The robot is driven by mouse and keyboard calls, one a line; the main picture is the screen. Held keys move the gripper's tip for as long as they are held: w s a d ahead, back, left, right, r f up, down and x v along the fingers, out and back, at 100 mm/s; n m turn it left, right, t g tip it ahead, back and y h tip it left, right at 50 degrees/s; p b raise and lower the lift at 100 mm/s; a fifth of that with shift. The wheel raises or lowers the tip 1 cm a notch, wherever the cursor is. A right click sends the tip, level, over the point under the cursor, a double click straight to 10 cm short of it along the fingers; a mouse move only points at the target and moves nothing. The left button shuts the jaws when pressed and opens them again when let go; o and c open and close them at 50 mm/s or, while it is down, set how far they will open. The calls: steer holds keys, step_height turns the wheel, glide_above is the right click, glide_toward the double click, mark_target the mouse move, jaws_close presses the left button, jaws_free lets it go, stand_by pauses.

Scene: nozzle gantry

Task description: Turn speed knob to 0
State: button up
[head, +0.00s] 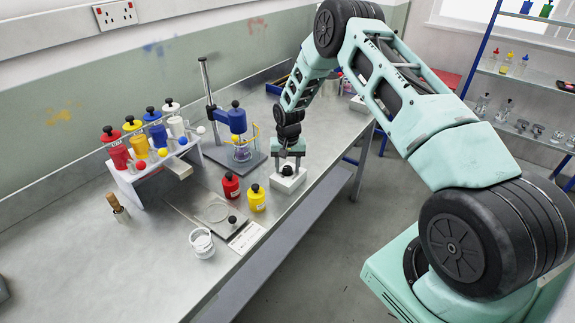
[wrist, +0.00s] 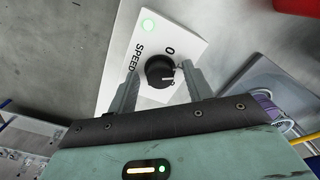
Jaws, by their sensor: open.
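The speed knob (wrist: 160,71) is a round black dial with a white pointer line, on a white box labelled SPEED (wrist: 146,39) with a 0 mark. In the wrist view its pointer line faces right, a little away from the 0 mark. My gripper (wrist: 158,78) is open, with one finger on each side of the knob. I cannot tell whether the fingers touch it. In the head view the white box (head: 287,183) sits near the bench's front edge, with my gripper (head: 288,166) over it.
A blue stand with a beaker (head: 240,150) is just left of my gripper. A red bottle (head: 231,186) and a yellow bottle (head: 257,198) stand nearby. A rack of coloured bottles (head: 150,160) stands further left. A balance (head: 222,212) lies in front.

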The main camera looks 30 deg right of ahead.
steer(key=c, duration=1)
steer(key=shift+f+n+b, duration=0.1)
steer(key=shift+n+b, duration=0.2)
steer(key=shift+b, duration=0.05)
steer(key=shift+n+b, duration=0.5)
steer(key=shift+b, duration=0.1)
steer(key=n+b, duration=0.2)
steer(key=n, duration=0.1)
steer(key=shift+f+b, duration=0.1)
steer(key=shift+b, duration=0.2)
steer(key=n+b, duration=0.1)
steer(key=n, duration=0.3)
steer(key=shift+b, duration=0.35)
steer(key=shift+r+n+b, duration=0.2)
steer(key=shift+n+b, duration=0.3)
steer(key=shift+n, duration=1.1)
